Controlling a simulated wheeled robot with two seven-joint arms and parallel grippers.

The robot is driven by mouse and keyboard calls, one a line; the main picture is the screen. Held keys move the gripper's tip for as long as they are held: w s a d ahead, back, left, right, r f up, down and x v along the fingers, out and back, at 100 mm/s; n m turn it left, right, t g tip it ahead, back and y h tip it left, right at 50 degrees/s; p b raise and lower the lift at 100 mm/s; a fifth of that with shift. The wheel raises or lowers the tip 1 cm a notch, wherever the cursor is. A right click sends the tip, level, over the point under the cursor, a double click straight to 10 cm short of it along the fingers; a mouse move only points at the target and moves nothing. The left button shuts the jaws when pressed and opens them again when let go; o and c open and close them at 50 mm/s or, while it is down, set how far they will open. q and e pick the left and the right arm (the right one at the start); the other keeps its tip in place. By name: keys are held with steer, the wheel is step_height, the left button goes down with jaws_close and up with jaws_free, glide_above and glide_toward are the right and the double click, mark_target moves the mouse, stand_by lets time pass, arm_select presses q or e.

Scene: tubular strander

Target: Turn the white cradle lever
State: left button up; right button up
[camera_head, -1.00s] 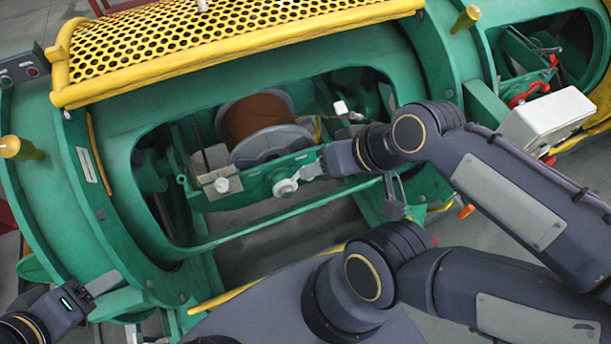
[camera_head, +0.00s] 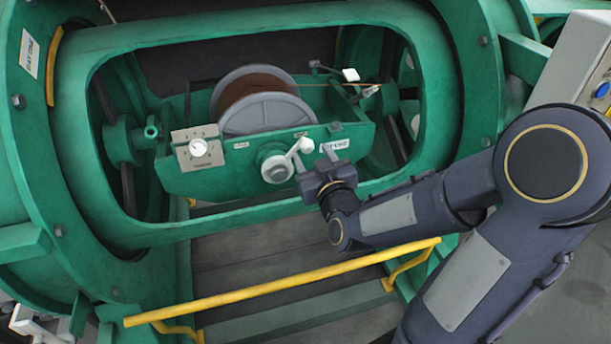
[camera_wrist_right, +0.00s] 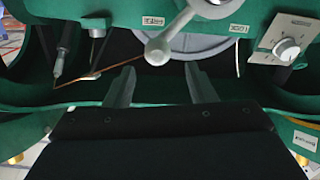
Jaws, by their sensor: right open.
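The white cradle lever (camera_head: 291,157) sits on a round hub on the front of the green cradle (camera_head: 225,178). Its arm slants up and right to a round knob. In the right wrist view the lever's knob (camera_wrist_right: 157,52) hangs just beyond and between the fingertips, not clasped. My right gripper (camera_head: 314,163) is open just right of the knob in the head view, and its two fingers show in the wrist view (camera_wrist_right: 157,85). A pale grey piece at the head view's bottom left edge may be my left gripper; its jaws cannot be made out.
A reel (camera_head: 262,112) with brown wire lies behind the lever. A plate with a white dial (camera_head: 198,148) is left of it. The green opening frame (camera_head: 68,130) surrounds the cradle. A yellow rail (camera_head: 285,283) crosses below. A grey control box (camera_head: 585,62) stands at right.

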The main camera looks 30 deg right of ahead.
mark_target(304, 140)
steer(key=shift+f, duration=0.6)
steer(key=shift+w+d+r, duration=0.1)
steer(key=x, duration=0.7)
steer(key=shift+w+d+r+b, duration=0.2)
steer(key=shift+w+b, duration=0.05)
steer(key=shift+b, duration=0.1)
jaws_close()
